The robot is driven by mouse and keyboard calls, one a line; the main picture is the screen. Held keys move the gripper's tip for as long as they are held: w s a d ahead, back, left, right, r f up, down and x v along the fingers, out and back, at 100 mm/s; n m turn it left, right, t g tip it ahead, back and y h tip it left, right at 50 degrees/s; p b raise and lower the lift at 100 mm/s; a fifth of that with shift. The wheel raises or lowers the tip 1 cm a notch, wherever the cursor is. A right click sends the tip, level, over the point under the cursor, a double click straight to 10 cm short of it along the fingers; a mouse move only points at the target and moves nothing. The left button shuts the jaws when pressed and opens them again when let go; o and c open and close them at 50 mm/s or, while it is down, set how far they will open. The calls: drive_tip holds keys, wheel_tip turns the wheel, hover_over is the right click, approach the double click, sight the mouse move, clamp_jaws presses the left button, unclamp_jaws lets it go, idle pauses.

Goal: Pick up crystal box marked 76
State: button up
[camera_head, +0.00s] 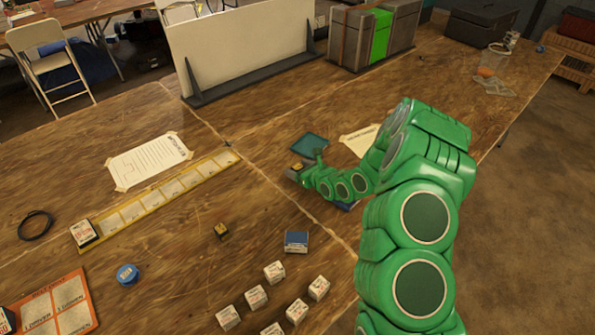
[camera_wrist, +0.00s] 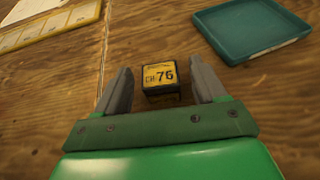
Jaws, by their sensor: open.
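The crystal box marked 76 (camera_wrist: 160,77) is a small dark cube with a yellow label reading "CH-76". In the wrist view it sits on the wooden table between and a little beyond my open gripper fingers (camera_wrist: 162,88), with gaps on both sides. In the head view the box (camera_head: 297,167) is small beside my gripper (camera_head: 298,173), near the teal tray. The fingers are apart and hold nothing. The arm hides part of the table around the gripper in the head view.
A teal tray (camera_wrist: 250,28) lies to the right of the box. A long yellow labelled strip (camera_head: 160,198) and paper sheet lie left. Another small yellow-black box (camera_head: 221,231), a blue box (camera_head: 296,241) and several white cubes stand nearer. A white panel (camera_head: 240,45) stands behind.

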drive_tip(key=shift+w+a+f, duration=0.1)
drive_tip(key=shift+w+a, duration=0.05)
drive_tip(key=shift+w, duration=0.05)
drive_tip(key=shift+c, duration=0.3)
drive_tip(key=c, duration=1)
